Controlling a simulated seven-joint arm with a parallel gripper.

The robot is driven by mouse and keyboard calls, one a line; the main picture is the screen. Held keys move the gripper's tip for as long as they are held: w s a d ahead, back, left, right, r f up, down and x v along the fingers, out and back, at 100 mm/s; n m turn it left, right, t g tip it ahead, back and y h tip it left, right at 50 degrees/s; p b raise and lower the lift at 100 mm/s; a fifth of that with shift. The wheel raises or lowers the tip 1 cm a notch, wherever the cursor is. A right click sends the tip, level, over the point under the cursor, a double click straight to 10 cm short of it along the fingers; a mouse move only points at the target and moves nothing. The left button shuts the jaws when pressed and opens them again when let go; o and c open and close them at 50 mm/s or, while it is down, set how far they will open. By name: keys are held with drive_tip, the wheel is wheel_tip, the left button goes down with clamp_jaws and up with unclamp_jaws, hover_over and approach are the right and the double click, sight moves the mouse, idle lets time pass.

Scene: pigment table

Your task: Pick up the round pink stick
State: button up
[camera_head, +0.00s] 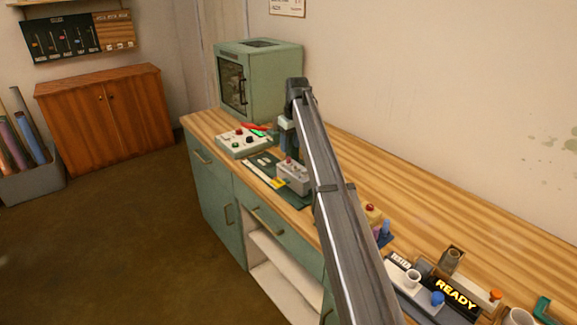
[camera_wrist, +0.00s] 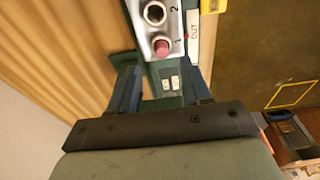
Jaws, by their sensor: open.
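The round pink stick (camera_wrist: 161,47) stands in the hole marked 1 of a grey-white holder block (camera_wrist: 142,14); only its end shows in the wrist view. Beside it, the hole marked 2 looks empty. In the head view the holder block (camera_head: 294,180) sits on a dark green mat, with a small reddish tip (camera_head: 289,160) on top. My gripper (camera_wrist: 158,72) is open, its two blue-grey fingers spread either side of the line to the stick, with nothing between them. In the head view my gripper (camera_head: 287,140) is above and behind the block, partly hidden by my arm.
A white control box (camera_head: 243,143) with knobs and a red-handled tool (camera_head: 256,127) lie left of the mat. A green oven-like cabinet (camera_head: 262,75) stands behind. A black READY sign (camera_head: 455,295) and small cups are at the right. The wooden bench behind my arm is mostly clear.

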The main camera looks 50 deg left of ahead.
sight(289, 157)
drive_tip(key=f, duration=0.4)
drive_tip(key=shift+s+a+f, duration=0.15)
drive_tip(key=shift+a, duration=0.1)
clamp_jaws()
idle(0.4)
